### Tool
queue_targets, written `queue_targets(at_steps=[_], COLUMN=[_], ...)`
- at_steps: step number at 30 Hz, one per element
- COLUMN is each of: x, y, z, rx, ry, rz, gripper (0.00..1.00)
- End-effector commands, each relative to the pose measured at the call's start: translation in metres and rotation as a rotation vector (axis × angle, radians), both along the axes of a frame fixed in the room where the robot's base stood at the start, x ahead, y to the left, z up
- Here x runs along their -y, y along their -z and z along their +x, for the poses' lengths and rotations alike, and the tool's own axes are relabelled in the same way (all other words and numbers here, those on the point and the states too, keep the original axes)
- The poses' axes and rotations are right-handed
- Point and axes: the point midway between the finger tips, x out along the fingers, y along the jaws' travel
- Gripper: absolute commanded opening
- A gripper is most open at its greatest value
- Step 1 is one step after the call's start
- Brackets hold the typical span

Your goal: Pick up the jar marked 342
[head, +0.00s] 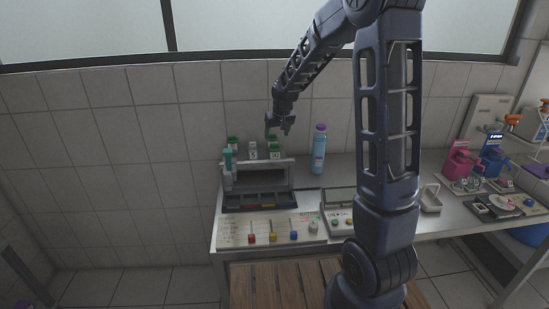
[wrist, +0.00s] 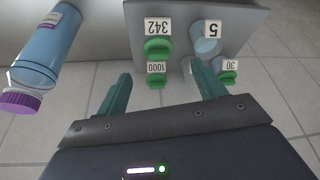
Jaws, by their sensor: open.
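The jar marked 342 (wrist: 158,47) shows in the wrist view with a green cap and a white label, which appears upside down, on a grey rack (wrist: 258,16). My gripper (wrist: 161,71) is open and empty, its two green fingers apart. The jar marked 342 appears beyond the fingertips, in the gap between them. A jar marked 1000 (wrist: 157,81) also lies between the fingers in the picture. In the head view my gripper (head: 281,122) hangs above several green-and-white jars (head: 275,153) on the rack top; their numbers are too small to read there.
A jar marked 5 (wrist: 206,46) and one marked 30 (wrist: 228,78) are near the right finger. A blue bottle with a purple cap (head: 319,152) stands right of the rack. The counter front holds a panel with coloured knobs (head: 266,228).

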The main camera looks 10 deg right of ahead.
Motion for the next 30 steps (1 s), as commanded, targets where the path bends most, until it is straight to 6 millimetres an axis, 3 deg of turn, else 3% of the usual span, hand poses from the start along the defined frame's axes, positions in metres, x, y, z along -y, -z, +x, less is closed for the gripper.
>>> queue_targets(at_steps=[12, 20, 30], x=[-0.004, -0.005, -0.005], y=[0.043, 0.057, 0.096], z=[0.017, 0.021, 0.033], rx=[-0.002, -0.001, -0.002], ry=[0.0, 0.0, 0.0], rz=[-0.001, 0.0, -0.001], gripper=[0.69, 0.69, 0.69])
